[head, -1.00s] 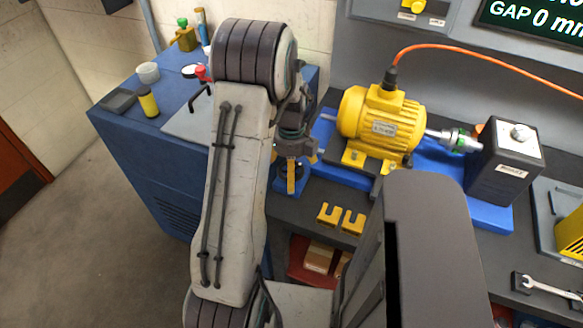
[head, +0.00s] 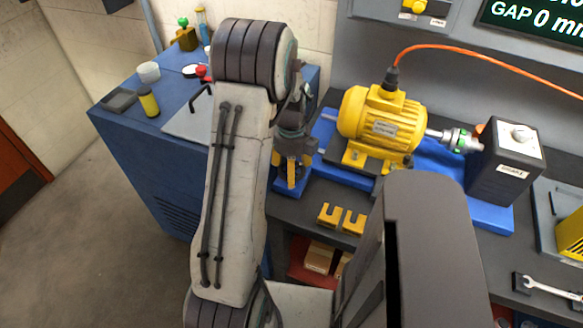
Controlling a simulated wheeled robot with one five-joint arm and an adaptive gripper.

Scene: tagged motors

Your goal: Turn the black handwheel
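My gripper (head: 291,160) points down at the near left end of the blue motor base, left of the yellow motor (head: 380,125). Its yellow fingertips show on either side of a dark shape. The black handwheel (head: 290,175) seems to be this dark shape, low on a small blue block, mostly hidden by my gripper. I cannot tell whether the fingers touch it or how tightly they are closed.
Right of the motor, a coupling (head: 457,140) leads to a dark box (head: 507,162). A blue cabinet (head: 150,150) with small items stands left. An orange cable (head: 480,57) runs overhead.

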